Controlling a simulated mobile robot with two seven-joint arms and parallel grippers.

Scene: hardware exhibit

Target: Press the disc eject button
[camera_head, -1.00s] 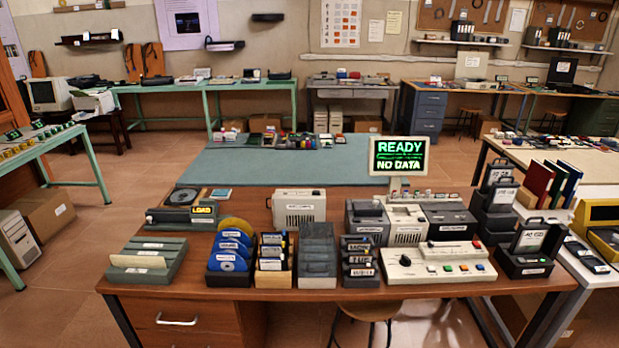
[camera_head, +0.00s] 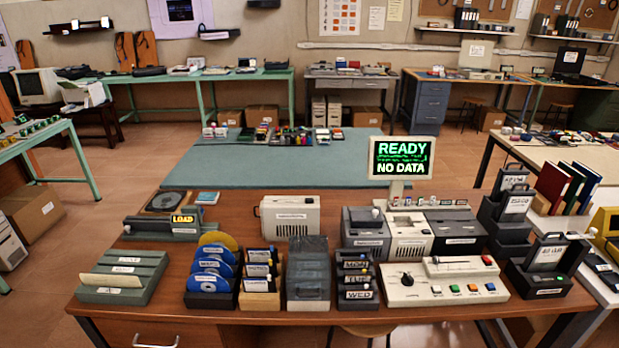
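A flat disc unit (camera_head: 168,203) with a dark disc tray sits at the back left of the brown desk (camera_head: 243,318). A lit yellow LOAD display (camera_head: 183,219) stands at its front. A button marked for disc eject cannot be made out at this size. A cream control panel (camera_head: 438,284) at the front right has a black knob and several coloured buttons, with labels too small to read. A screen (camera_head: 402,158) behind it reads READY, NO DATA. Neither of my grippers is in view.
Blue discs stand in a dark rack (camera_head: 210,298) next to a wooden card box (camera_head: 260,300) and a grey-green slotted tray (camera_head: 122,278). Grey boxes (camera_head: 366,233) and dark cases (camera_head: 546,264) fill the right. The teal mat (camera_head: 270,172) has clear room.

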